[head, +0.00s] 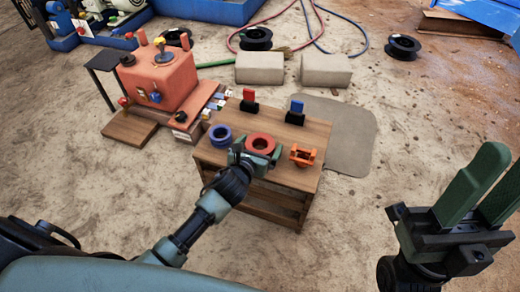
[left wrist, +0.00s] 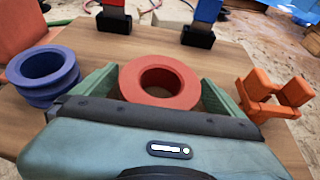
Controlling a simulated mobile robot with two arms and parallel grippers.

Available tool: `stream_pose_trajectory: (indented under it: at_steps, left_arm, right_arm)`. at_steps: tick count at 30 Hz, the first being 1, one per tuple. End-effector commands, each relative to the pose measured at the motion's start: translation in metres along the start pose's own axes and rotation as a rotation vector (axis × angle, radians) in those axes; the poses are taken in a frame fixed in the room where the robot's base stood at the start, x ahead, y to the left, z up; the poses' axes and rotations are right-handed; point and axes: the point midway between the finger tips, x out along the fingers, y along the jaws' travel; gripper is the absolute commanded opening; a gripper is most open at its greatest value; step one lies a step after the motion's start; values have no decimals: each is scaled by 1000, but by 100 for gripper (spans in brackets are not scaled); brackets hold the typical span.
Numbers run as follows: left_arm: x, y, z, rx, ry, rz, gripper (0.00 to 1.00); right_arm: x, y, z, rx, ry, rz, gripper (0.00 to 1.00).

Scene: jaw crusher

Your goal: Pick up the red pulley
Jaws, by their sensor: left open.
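The red pulley (head: 261,143) lies on the small wooden table (head: 309,178), hole upward, near the front edge. In the left wrist view, the red pulley (left wrist: 184,95) sits between the two green fingers of my left gripper (left wrist: 160,92). The fingers stand on either side of it. The left gripper is open, and I cannot tell whether a finger touches the rim. In the head view, my left gripper (head: 250,150) partly hides the pulley's near side. My right gripper (head: 482,180) is at the far right, away from the table, its fingers apart and empty.
Blue pulleys (head: 220,135) lie stacked left of the red one, and an orange bracket (head: 303,155) stands to its right. Red (head: 249,100) and blue (head: 295,112) upright pieces in black bases stand behind. An orange machine (head: 160,78) is left of the table.

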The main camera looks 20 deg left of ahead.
Motion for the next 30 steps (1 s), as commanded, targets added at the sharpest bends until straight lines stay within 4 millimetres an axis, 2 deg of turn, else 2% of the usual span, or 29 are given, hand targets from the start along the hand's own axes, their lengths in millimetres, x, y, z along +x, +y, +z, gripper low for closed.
stream_pose_trajectory:
  at_steps: [5, 15, 16, 25, 30]
  left_arm:
    - [0, 0, 0, 0, 0, 0, 100]
    - [-1, 0, 0, -1, 0, 0, 5]
    - [-1, -1, 5, -1, -10, -2, 5]
    - [-2, -1, 8, 0, -9, -2, 5]
    - [-6, -1, 20, 0, -10, -2, 5]
  right_arm:
    - [1, 0, 0, 0, -1, 0, 36]
    - [1, 0, 0, 0, -2, 0, 36]
    - [1, 0, 0, 0, -2, 0, 36]
    - [3, 0, 0, 0, -2, 0, 36]
    - [11, 0, -2, 0, -2, 0, 36]
